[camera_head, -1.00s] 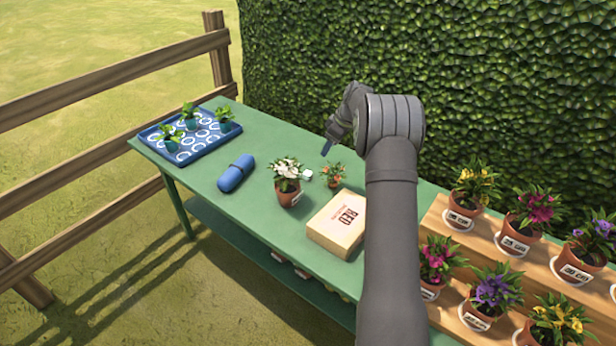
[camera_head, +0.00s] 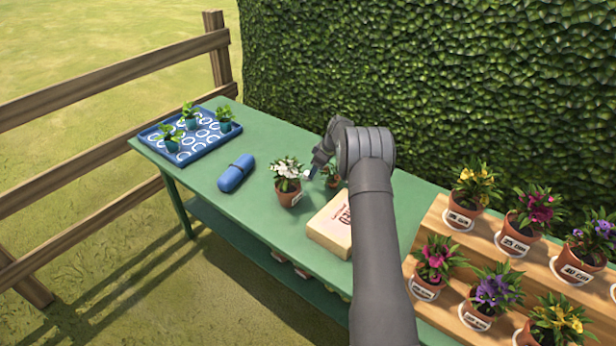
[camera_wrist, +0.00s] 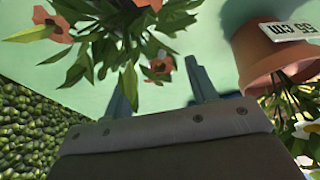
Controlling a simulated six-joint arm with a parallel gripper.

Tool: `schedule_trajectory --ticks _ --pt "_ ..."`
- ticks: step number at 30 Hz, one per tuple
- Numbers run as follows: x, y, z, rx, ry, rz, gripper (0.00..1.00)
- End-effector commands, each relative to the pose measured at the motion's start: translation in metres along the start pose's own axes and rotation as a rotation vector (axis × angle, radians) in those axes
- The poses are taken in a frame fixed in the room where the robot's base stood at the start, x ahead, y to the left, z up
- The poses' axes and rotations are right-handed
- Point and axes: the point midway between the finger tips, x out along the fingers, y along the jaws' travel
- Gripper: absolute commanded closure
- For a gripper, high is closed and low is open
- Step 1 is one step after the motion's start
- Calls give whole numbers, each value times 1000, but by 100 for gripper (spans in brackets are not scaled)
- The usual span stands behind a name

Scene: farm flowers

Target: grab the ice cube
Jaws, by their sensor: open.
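The ice cube (camera_head: 306,174) is a small pale block on the green table, right of the white-flowered pot (camera_head: 288,186). It is partly covered by my gripper (camera_head: 312,172) in the head view. My gripper is low beside it, between the white-flowered pot and a small orange-flowered plant (camera_head: 332,174). In the wrist view my gripper (camera_wrist: 160,85) has its two fingers apart, with leaves and an orange bloom in front of them. I cannot make out the ice cube there, and cannot tell whether the fingers touch it.
The orange-flowered plant (camera_wrist: 105,35) crowds the left of the wrist view, and a labelled pot (camera_wrist: 268,55) the right. A blue roll (camera_head: 236,172) and blue tray (camera_head: 205,150) are left on the table (camera_head: 262,220). Flower shelves (camera_head: 510,262) stand right.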

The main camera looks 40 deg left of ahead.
Motion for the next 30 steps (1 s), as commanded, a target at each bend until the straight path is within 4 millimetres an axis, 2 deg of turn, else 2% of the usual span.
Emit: schedule_trajectory --ticks 1,8,17,18,20,25,30 --pt "8 0 -1 0 -1 -2 47" --pt "35 4 -4 1 -1 -1 47" --pt "40 4 -4 0 0 0 47" --pt "40 4 -4 0 0 0 49" --pt "40 4 -4 0 0 0 61" --pt "40 4 -4 0 0 0 94" --pt "40 4 -4 0 0 0 95"
